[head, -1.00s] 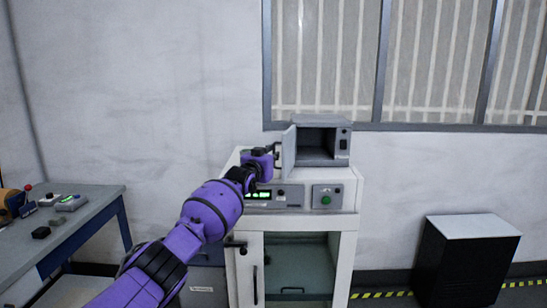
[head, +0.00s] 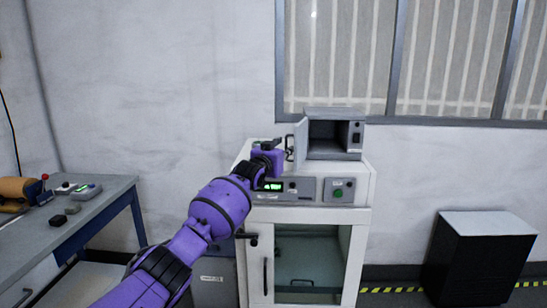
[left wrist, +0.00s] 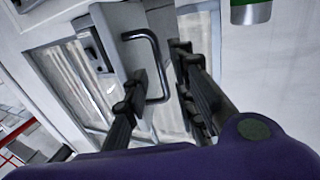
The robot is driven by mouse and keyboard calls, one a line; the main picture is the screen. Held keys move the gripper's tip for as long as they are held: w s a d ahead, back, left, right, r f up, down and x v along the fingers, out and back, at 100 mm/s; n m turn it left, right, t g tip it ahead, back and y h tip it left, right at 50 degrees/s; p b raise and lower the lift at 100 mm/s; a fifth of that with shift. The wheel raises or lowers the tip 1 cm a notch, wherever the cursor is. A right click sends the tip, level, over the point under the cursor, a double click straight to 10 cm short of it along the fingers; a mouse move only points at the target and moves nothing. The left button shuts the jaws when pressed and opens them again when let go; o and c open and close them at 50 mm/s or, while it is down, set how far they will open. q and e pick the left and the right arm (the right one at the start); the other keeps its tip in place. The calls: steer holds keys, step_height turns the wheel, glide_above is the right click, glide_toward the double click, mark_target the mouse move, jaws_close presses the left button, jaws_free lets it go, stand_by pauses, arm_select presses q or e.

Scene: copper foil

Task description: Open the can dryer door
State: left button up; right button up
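The can dryer (head: 335,113) is a small grey box on top of a white cabinet. Its door (head: 300,144) stands open on the left side, swung out toward me, and the dark interior (head: 327,136) shows. The door's dark bar handle (head: 289,146) is on the outer face; it also shows in the left wrist view (left wrist: 155,60). My left gripper (head: 271,146) is just left of the door. In the left wrist view its two fingers (left wrist: 163,85) are spread apart, with the handle showing between them and no clear grip on it. My right gripper is out of view.
The white cabinet (head: 358,215) has a control panel with a green display and a windowed lower door. A workbench (head: 100,205) with small devices stands at left. A black cabinet (head: 475,265) stands at right.

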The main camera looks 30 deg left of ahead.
arm_select(q)
steer(key=s, duration=0.9)
steer(key=shift+s+d+r, duration=0.15)
steer(key=shift+s+d, duration=0.25)
steer(key=shift+d, duration=0.05)
steer(key=s+d+f+m+h, duration=0.2)
steer(key=s+d+f+m, duration=0.3)
steer(key=d+f, duration=0.7)
steer(key=s+d+f+g+h+p, duration=0.1)
steer(key=s+d+f+g, duration=0.15)
steer(key=s+f, duration=0.7)
steer(key=s+d+f+g+p, duration=0.1)
steer(key=s+d+f, duration=0.2)
steer(key=s+f, duration=0.65)
steer(key=s+d+f+n+g, duration=0.1)
steer(key=s+d+f+g, duration=0.1)
steer(key=s+f, duration=0.4)
steer(key=s+d+f+n+g+p, duration=0.1)
steer(key=s+d+f, duration=0.2)
steer(key=s, duration=1.3)
steer(key=s+d+f+n+g, duration=0.1)
steer(key=s+d+f+g, duration=0.1)
steer(key=s+f, duration=0.7)
steer(key=shift+s+d+f+g, duration=0.35)
steer(key=shift+s+d, duration=0.15)
steer(key=shift+s, duration=0.5)
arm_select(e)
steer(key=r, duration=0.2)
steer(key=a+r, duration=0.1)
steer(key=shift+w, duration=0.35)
